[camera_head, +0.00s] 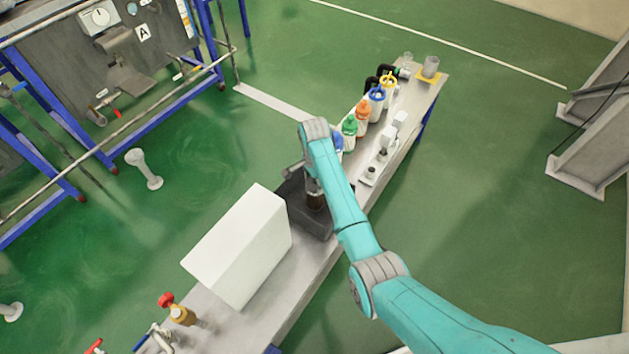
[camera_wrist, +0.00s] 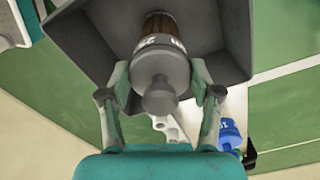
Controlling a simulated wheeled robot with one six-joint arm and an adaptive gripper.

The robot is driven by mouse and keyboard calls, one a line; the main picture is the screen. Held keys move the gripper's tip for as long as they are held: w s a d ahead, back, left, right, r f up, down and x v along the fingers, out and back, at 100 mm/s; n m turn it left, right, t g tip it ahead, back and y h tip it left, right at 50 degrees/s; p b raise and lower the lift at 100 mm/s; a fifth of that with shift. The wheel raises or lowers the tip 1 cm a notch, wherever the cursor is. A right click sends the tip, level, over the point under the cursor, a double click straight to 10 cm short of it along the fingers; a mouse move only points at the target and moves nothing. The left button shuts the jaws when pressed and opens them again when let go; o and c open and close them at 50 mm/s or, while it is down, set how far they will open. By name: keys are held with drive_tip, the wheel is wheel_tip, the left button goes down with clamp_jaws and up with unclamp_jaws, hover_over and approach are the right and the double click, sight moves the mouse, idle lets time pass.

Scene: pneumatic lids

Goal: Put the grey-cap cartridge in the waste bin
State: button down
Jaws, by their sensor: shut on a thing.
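The grey-cap cartridge (camera_wrist: 160,68) shows in the wrist view with a grey cap bearing white lettering and a brown ribbed body. My gripper (camera_wrist: 160,95) is shut on it, one finger on each side of the cap. The dark grey waste bin (camera_wrist: 88,38) surrounds the far end of the cartridge in this view. I cannot tell whether the cartridge touches the bin floor.
A large white box (camera_head: 240,246) stands close beside the bin. Bottles with green (camera_head: 349,127), orange (camera_head: 363,111) and other caps line the bench beyond it. A white holder (camera_head: 370,176) lies near them. A red-handled brass valve (camera_head: 178,311) is at the near end.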

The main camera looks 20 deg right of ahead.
drive_tip(key=shift+c, duration=1.2)
unclamp_jaws()
drive_tip(key=shift+f, duration=0.1)
wheel_tip(320, 180, up, 12)
drive_tip(key=shift+r, duration=0.15)
